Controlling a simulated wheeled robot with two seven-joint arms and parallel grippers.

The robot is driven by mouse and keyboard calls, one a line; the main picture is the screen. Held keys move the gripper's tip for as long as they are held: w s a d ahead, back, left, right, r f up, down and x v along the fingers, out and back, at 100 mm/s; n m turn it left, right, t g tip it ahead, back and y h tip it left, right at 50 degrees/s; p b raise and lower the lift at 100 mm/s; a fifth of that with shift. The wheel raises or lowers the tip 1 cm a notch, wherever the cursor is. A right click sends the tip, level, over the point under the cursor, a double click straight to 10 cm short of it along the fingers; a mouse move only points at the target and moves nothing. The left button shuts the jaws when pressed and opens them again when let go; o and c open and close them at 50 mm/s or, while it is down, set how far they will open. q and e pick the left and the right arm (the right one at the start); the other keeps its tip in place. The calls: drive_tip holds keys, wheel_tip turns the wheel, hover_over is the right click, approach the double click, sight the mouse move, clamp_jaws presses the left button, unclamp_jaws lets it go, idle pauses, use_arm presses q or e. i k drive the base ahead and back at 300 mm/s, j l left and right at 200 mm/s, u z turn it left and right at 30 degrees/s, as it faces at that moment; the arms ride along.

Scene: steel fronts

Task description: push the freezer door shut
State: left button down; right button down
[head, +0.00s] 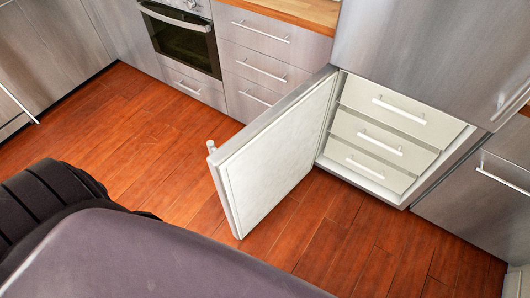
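The freezer door (278,150) stands wide open, swung out from the freezer into the room. Its pale inner panel faces right, and its hinge side is at the freezer's left edge. A light handle (211,147) shows at the door's free edge. The open freezer (457,150) is at the right, with white drawers (380,144) inside that are pushed in. Neither of my grippers is in view. Dark parts of my own body fill the lower left, apart from the door in the picture.
Steel drawers (262,70) and an oven (182,35) stand behind the door, under a wooden worktop (300,8). A steel upper door (430,50) is shut above the freezer. The wooden floor (340,235) is clear in front of the freezer and left of the door.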

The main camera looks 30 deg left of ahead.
sight(253, 171)
drive_tip(key=k+j+z, duration=0.15)
drive_tip(key=j, duration=0.25)
drive_tip(key=j+z, duration=0.15)
drive_tip(key=j, duration=0.2)
drive_tip(key=k+j+z, duration=0.1)
drive_tip(key=j, duration=0.3)
drive_tip(key=k+j+z, duration=0.15)
drive_tip(key=j, duration=0.2)
drive_tip(key=k+j+z, duration=0.15)
drive_tip(key=i+j+z, duration=0.15)
drive_tip(key=j, duration=0.5)
drive_tip(key=i+j+z, duration=0.15)
drive_tip(key=j, duration=0.5)
drive_tip(key=j+z, duration=0.2)
drive_tip(key=j, duration=0.4)
drive_tip(key=k+z, duration=0.15)
drive_tip(key=k, duration=0.05)
